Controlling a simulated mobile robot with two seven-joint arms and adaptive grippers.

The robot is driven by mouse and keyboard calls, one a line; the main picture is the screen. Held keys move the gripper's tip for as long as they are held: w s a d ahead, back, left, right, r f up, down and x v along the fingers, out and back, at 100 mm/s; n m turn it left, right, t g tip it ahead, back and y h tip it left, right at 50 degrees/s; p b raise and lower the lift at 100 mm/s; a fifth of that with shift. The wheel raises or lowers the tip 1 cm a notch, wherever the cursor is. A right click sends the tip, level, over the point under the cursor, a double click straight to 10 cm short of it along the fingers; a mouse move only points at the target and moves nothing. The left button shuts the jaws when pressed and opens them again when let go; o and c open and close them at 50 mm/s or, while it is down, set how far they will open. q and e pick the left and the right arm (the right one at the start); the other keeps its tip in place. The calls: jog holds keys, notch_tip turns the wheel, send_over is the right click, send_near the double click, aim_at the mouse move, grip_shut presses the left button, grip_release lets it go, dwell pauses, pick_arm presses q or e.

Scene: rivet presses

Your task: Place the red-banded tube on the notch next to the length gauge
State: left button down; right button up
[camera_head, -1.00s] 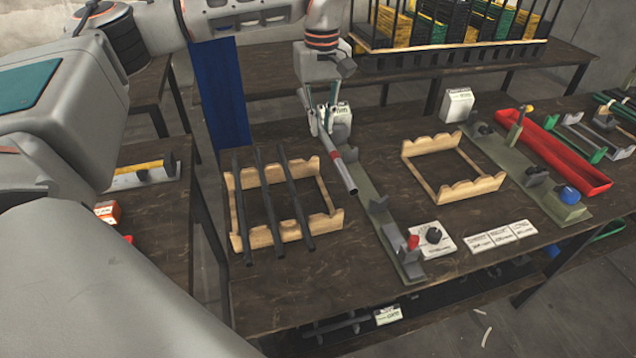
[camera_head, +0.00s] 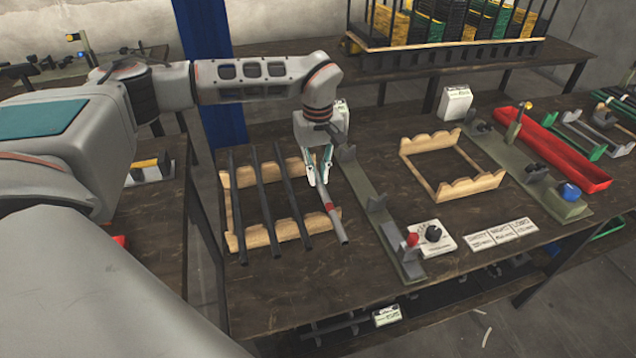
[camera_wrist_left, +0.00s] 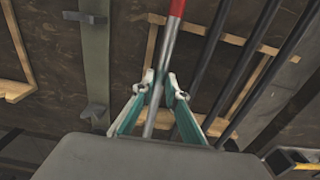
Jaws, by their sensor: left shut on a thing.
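My left gripper (camera_head: 322,170) is shut on the red-banded tube (camera_head: 337,225), a grey tube with a red band. In the left wrist view the tube (camera_wrist_left: 167,50) runs between the fingers (camera_wrist_left: 163,88). In the head view the tube lies over the right end of the left wooden notched rack (camera_head: 262,240), beside three dark tubes (camera_head: 268,205). I cannot tell whether it touches a notch. To its right runs a long green bar with upright grey stops (camera_head: 358,185), apparently the length gauge. My right gripper is not in view.
An empty wooden notched rack (camera_head: 472,187) stands to the right of the green bar.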

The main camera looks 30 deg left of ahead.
aim_at(318, 178)
pick_arm(q)
jog(key=shift+f, duration=1.45)
jog(key=shift+f, duration=0.15)
jog(key=c, duration=2)
grip_release()
jog(key=shift+r, duration=0.25)
notch_tip(318, 178, up, 12)
jog(key=shift+f+p, duration=0.15)
jog(key=shift+p, duration=0.3)
